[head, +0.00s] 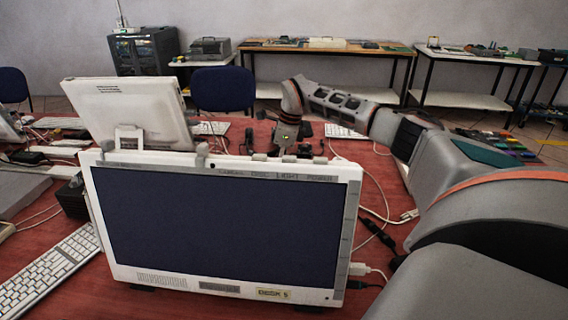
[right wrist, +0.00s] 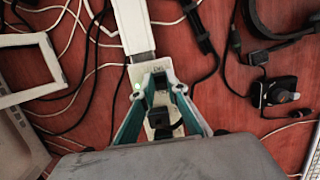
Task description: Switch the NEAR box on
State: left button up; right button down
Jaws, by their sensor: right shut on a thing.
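In the right wrist view, a small white box (right wrist: 147,73) lies on the red tabletop, with a lit green spot on its left side and dark parts on top. My right gripper (right wrist: 162,88) is over it, its teal fingers close together and shut on a part of the box. The fingers hide much of the box, so I cannot tell its switch position. In the head view my right arm (head: 345,105) reaches over behind the front monitor (head: 230,225), which hides most of the tabletop there. My left gripper is not in view.
Black and white cables (right wrist: 85,70) lie across the table around the box. A white bar (right wrist: 133,25) is just beyond it. A black device (right wrist: 275,92) lies to the right. A second monitor (head: 125,110) and keyboard (head: 50,275) stand at the left.

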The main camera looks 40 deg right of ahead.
jog(key=shift+w+a+r+g+h+p, duration=0.2)
jog(key=shift+g+h+p, duration=0.25)
jog(key=shift+p, duration=0.3)
jog(key=shift+f+g, duration=0.25)
jog(key=shift+f, duration=0.05)
jog(key=c, duration=2)
grip_release()
jog(key=shift+r, duration=0.1)
jog(key=r, duration=1.2)
jog(key=shift+s+d, duration=0.3)
